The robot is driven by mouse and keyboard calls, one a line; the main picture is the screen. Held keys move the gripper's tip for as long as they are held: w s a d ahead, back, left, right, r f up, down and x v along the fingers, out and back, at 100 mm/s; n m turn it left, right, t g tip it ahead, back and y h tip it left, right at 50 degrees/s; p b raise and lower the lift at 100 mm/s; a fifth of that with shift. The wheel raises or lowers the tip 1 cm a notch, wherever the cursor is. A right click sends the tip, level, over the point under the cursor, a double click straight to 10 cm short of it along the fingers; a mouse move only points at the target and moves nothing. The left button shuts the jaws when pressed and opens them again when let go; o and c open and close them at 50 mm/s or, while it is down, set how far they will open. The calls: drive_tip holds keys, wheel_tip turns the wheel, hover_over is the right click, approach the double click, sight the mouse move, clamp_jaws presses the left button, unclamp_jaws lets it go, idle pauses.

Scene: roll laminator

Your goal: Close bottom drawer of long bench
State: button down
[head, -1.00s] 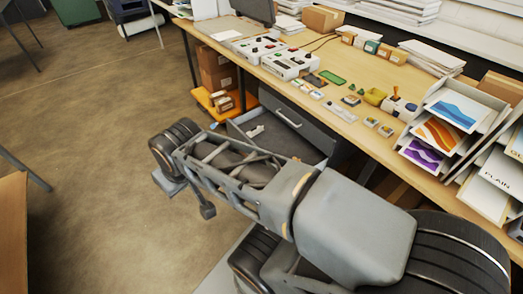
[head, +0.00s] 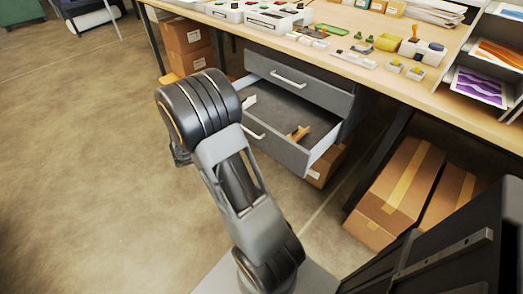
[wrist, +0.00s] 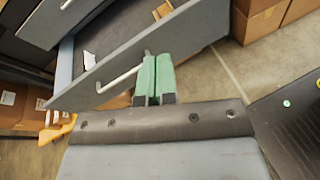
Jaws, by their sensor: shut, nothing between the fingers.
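The bottom drawer (head: 252,140) of the long bench (head: 352,68) is pulled out, a grey tray with a pale bar handle on its front. A small tan and orange item and a white piece lie inside it. The drawer above it (head: 302,85) looks shut. In the wrist view, my gripper (wrist: 156,62) has its green fingers shut together with nothing between them. The fingertips are at the bottom drawer's front (wrist: 190,40), just right of its handle (wrist: 121,80). I cannot tell if they touch it. In the head view my arm hides the gripper.
Cardboard boxes (head: 398,187) sit under the bench on the right, and more boxes (head: 186,38) stand at the left. Sorted prints in a rack (head: 480,84) and several small items stand on the bench top. The floor (head: 90,170) left of my arm is open.

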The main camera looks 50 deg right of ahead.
drive_tip(key=w+d+f+n+t+h+b, duration=0.1)
drive_tip(key=w+f+n+h+b, duration=0.15)
drive_tip(key=f, duration=0.25)
drive_tip(key=w+d+f+n+t+h+b, duration=0.1)
drive_tip(key=d+f+n+b, duration=0.15)
drive_tip(key=f, duration=0.35)
drive_tip(key=t+b, duration=0.1)
drive_tip(key=b, duration=0.1)
approach(266, 130)
drive_tip(key=shift+n, duration=0.3)
drive_tip(key=d, duration=0.7)
drive_tip(key=shift+s+d, duration=0.25)
drive_tip(key=shift+s, duration=0.05)
